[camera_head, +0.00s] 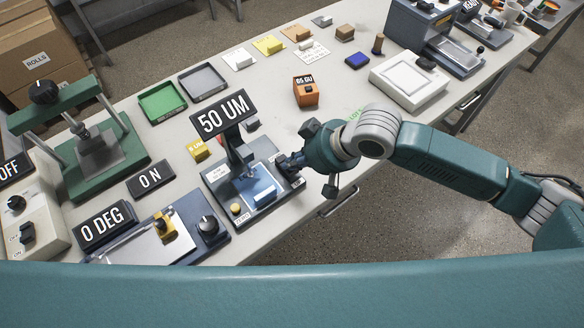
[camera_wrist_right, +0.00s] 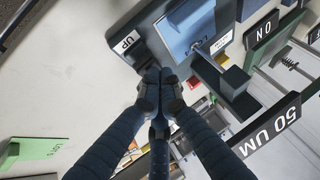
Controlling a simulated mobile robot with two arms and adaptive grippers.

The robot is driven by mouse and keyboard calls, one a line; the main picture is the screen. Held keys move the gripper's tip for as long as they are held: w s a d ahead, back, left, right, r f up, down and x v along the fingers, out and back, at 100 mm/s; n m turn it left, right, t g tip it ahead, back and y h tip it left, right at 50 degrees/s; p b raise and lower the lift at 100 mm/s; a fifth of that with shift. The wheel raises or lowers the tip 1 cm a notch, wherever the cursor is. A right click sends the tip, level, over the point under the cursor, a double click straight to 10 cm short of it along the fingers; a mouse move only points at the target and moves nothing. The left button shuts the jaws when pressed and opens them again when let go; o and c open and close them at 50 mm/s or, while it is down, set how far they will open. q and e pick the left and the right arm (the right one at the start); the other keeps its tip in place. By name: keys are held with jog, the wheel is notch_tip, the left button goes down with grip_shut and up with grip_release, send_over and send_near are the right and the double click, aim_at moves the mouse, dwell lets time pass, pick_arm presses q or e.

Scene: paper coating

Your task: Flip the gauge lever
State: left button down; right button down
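My right gripper (camera_head: 287,163) is at the right side of the gauge. My left gripper is not in view.
An instrument with a "0 DEG" display (camera_head: 103,225) stands to the left of the gauge. A green press (camera_head: 75,175) is farther left. An orange "65 GU" meter (camera_head: 306,93) and green and grey trays (camera_head: 161,104) are behind. The table's front edge is close to the gauge.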

jog(key=shift+s+d+f, duration=0.1)
jog(key=shift+f, duration=0.3)
jog(key=shift+r, duration=0.15)
jog(key=shift+w+r+p, duration=0.2)
jog(key=shift+r+p, duration=0.7)
jog(key=shift+p, duration=0.35)
jog(key=r+p, duration=0.1)
jog(key=p, duration=0.1)
jog(key=r+p, duration=0.1)
jog(key=r, duration=0.1)
jog(key=a+r+p, duration=0.1)
jog(key=r+p, duration=0.1)
jog(key=shift+w+p, duration=0.3)
jog(key=shift+w, duration=0.1)
